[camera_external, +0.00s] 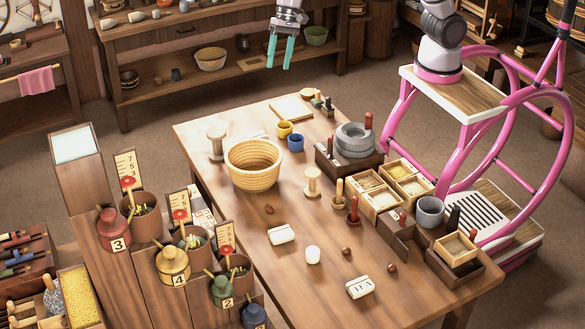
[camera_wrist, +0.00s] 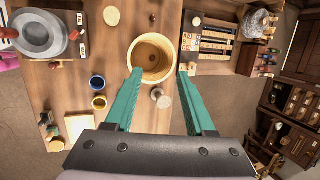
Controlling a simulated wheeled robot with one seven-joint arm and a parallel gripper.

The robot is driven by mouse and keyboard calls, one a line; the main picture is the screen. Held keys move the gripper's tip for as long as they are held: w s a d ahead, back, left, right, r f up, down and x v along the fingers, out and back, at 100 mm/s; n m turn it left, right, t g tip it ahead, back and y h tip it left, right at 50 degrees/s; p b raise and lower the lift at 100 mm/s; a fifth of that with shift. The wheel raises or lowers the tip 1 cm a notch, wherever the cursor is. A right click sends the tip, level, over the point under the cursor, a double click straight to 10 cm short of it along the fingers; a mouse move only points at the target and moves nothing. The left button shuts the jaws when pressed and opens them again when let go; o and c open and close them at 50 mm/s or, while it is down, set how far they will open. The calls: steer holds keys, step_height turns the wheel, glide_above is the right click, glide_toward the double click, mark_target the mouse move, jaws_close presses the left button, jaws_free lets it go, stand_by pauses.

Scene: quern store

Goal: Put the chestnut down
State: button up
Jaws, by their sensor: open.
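Several small brown chestnuts lie loose on the wooden table, one near the middle (camera_external: 269,209), one further forward (camera_external: 346,251) and one to its right (camera_external: 392,267). A woven basket (camera_external: 253,180) stands on the table; it also shows in the wrist view (camera_wrist: 170,71). Whether anything small lies inside it, I cannot tell. My gripper (camera_external: 280,66) is raised high, past the table's far edge in the external view. In the wrist view its teal fingers (camera_wrist: 159,73) are spread wide, with nothing between them.
A stone quern (camera_external: 355,140) in a dark tray and a divided grain box (camera_external: 378,200) stand on the table's right. White spools, a yellow cup (camera_external: 284,130) and a blue cup (camera_external: 295,143) stand near the basket. Numbered jars line a stand at left. Bare wood lies around the chestnuts.

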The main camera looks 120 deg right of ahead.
steer(key=s+a+r+n+t, duration=0.1)
steer(key=s+a+r+n, duration=0.25)
steer(key=s+r, duration=0.75)
steer(key=s+a+r+n+t, duration=0.1)
steer(key=s+n, duration=0.4)
steer(key=s, duration=0.8)
steer(key=s+a+r+n+t, duration=0.1)
steer(key=s+r+n, duration=0.2)
steer(key=s, duration=0.9)
steer(key=shift+s+a+n+t+h, duration=0.15)
steer(key=shift+s+n+t+h, duration=0.2)
steer(key=shift+n, duration=0.8)
steer(key=shift+o, duration=1.3)
